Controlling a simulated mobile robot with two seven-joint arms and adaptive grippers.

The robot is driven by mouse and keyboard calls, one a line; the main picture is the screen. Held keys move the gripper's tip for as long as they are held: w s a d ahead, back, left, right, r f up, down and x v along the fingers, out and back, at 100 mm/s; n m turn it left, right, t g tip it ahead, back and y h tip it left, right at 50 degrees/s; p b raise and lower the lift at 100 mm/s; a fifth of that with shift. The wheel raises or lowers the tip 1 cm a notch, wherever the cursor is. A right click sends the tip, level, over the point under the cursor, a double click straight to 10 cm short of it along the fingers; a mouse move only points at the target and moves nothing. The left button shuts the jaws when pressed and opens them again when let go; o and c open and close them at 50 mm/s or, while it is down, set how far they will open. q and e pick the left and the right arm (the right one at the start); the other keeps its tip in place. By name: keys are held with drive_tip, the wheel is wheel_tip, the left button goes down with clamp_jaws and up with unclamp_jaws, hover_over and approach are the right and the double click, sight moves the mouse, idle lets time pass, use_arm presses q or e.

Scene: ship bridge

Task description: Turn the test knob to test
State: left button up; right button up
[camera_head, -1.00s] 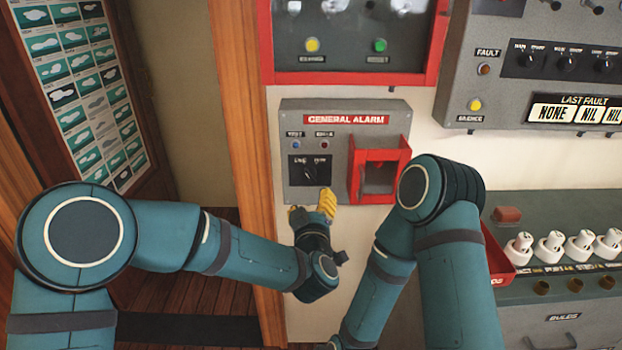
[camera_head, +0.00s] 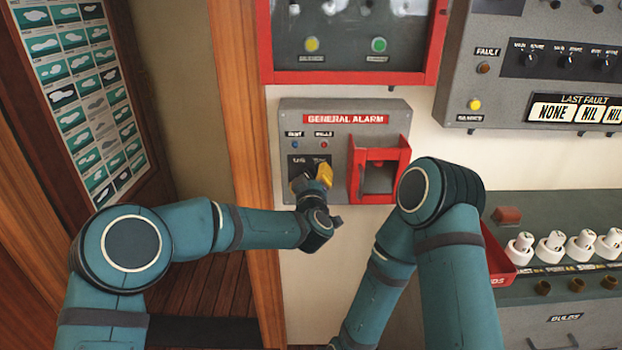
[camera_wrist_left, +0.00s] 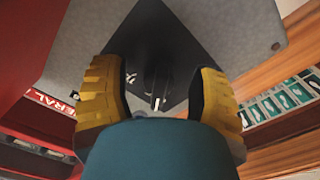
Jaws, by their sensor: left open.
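The grey General Alarm box (camera_head: 335,118) hangs on the wall in the head view. Its black knob plate lies low on its left half, mostly covered by my left gripper (camera_head: 312,178). In the left wrist view the black knob (camera_wrist_left: 160,85) stands on its dark plate (camera_wrist_left: 140,45), between the two yellow fingers of my left gripper (camera_wrist_left: 160,95). The fingers are apart, one on each side of the knob, with gaps. The lettering on the plate is too small to read. My right gripper is out of view; only my right arm shows.
A red open-fronted holder (camera_head: 379,155) sits on the box's right half, close to my left gripper. A red-framed panel (camera_head: 350,78) is above. A wooden post (camera_head: 243,120) stands left, and a console with white bulbs (camera_head: 555,247) is at right.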

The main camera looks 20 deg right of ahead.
use_arm(q)
drive_tip(key=shift+o, duration=0.3)
clamp_jaws()
drive_tip(key=shift+r+m, duration=0.1)
drive_tip(key=shift+m, duration=0.2)
drive_tip(key=m+p, duration=0.1)
drive_tip(key=m, duration=0.1)
drive_tip(key=shift+a+m, duration=0.1)
drive_tip(key=shift+m, duration=0.2)
drive_tip(key=m+p, duration=0.1)
drive_tip(key=m, duration=0.2)
drive_tip(key=shift+m, duration=0.3)
drive_tip(key=m+p, duration=0.1)
drive_tip(key=m, duration=0.3)
drive_tip(key=shift+a, duration=0.15)
drive_tip(key=shift+w+a+m+p, duration=0.1)
drive_tip(key=shift+m+p, duration=0.35)
drive_tip(key=shift+m, duration=1.25)
